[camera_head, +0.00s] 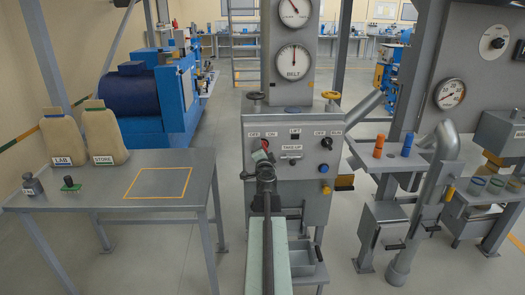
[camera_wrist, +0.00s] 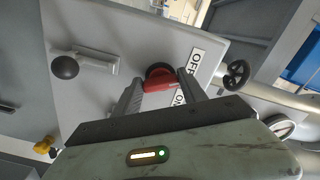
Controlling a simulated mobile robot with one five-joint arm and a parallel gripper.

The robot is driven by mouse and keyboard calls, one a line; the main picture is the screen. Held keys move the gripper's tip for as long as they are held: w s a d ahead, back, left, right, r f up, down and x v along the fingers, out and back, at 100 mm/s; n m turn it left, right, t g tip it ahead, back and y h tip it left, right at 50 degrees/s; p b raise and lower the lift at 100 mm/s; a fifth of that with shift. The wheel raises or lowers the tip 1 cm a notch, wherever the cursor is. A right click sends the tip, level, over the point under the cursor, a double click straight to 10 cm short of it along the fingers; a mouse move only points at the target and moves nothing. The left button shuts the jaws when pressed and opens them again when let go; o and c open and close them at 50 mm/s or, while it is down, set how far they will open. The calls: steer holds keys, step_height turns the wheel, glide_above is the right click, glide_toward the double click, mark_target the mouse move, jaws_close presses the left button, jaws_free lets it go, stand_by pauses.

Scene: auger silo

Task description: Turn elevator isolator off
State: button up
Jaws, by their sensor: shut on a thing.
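A red rotary switch handle (camera_wrist: 158,79) on a round black base shows in the wrist view, on the grey cabinet (camera_head: 305,190) front. My gripper (camera_wrist: 161,84) has one finger on each side of the handle and is shut on it. The OFF label (camera_wrist: 195,61) and the ON label (camera_wrist: 178,99) are beside its right end. The handle is turned so that this end lies between the two labels. In the head view my gripper (camera_head: 262,157) is at the cabinet's left switch and mostly hides it. I cannot read a name for this switch.
A black knob (camera_head: 326,142) with its own OFF and ON labels is on the cabinet's right. A BELT gauge (camera_head: 294,60) stands above. A table (camera_head: 120,200) with two sacks is at left, and a pipe (camera_head: 430,190) at right.

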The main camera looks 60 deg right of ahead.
stand_by(0.5)
steer(key=o, duration=1.4)
steer(key=shift+c, duration=0.2)
steer(key=shift+a, duration=0.1)
